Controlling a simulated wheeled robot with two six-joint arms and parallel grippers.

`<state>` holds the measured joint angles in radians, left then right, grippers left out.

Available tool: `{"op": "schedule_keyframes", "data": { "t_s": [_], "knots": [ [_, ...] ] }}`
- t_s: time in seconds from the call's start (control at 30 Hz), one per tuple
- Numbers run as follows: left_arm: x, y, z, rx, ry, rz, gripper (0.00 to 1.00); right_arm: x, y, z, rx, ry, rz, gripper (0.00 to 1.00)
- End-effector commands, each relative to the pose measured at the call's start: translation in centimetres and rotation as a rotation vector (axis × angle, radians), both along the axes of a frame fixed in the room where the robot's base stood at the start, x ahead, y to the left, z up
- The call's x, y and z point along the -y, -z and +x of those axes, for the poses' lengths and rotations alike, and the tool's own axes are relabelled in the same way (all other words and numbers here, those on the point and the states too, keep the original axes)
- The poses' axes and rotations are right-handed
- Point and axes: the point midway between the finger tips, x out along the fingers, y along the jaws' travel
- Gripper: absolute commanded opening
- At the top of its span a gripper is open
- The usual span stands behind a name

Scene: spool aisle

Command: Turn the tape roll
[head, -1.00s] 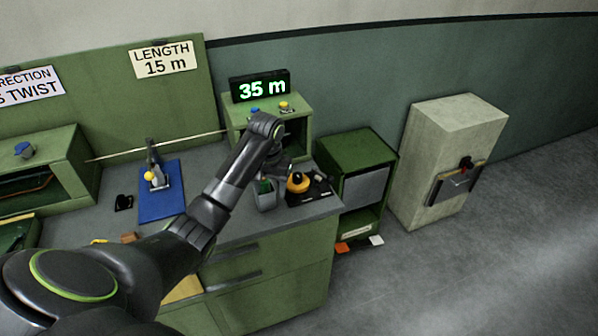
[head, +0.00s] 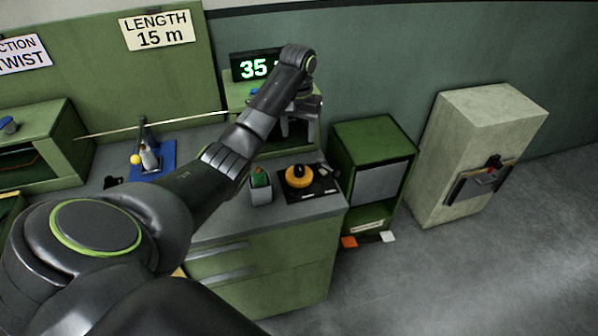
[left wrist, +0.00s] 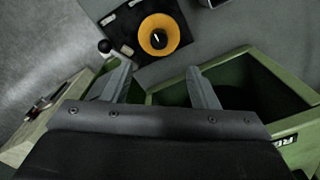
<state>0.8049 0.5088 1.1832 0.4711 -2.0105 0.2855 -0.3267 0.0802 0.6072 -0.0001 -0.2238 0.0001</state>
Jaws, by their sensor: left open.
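The tape roll (head: 298,176) is a yellow-orange ring around a dark middle. It lies on a black base (head: 320,187) at the right end of the grey bench top. In the left wrist view the tape roll (left wrist: 158,35) shows at the top, just beyond the fingertips. My left gripper (head: 299,135) hangs above and behind the tape roll, apart from it. In the left wrist view its jaws (left wrist: 160,67) are spread, with nothing between them. My right gripper is not in view.
A grey cup (head: 260,186) with green inside stands left of the tape roll. A green cabinet (head: 372,140) stands right of the bench, and a pale cabinet (head: 470,150) beyond it. A lit display (head: 250,67) and a blue mat (head: 170,152) are farther back.

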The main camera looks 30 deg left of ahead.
Motion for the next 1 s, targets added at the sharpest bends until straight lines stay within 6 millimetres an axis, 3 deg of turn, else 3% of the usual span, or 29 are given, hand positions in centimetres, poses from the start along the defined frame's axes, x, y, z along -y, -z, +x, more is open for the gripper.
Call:
{"op": "schedule_keyframes", "data": {
  "t_s": [0.03, 0.17, 0.33, 0.4, 0.7, 1.0],
  "knots": [
    [0.0, 1.2, 0.0, 0.000, 0.000, 0.000, 0.54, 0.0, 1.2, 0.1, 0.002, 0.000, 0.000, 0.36],
    [0.0, 2.6, 0.0, 0.000, 0.001, 0.000, 0.54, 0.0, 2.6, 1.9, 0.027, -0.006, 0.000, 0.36],
    [0.1, 5.9, 0.0, -0.002, 0.001, -0.002, 0.54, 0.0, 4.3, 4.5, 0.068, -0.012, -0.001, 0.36],
    [0.1, 6.7, -0.1, -0.006, 0.000, -0.003, 0.54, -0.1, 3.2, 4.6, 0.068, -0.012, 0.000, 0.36],
    [0.1, 12.1, 0.0, -0.003, 0.000, -0.001, 0.54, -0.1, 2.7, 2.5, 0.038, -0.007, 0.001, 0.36],
    [0.1, 13.7, 0.0, 0.001, 0.002, 0.000, 0.54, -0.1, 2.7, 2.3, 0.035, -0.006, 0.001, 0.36]
  ]
}}
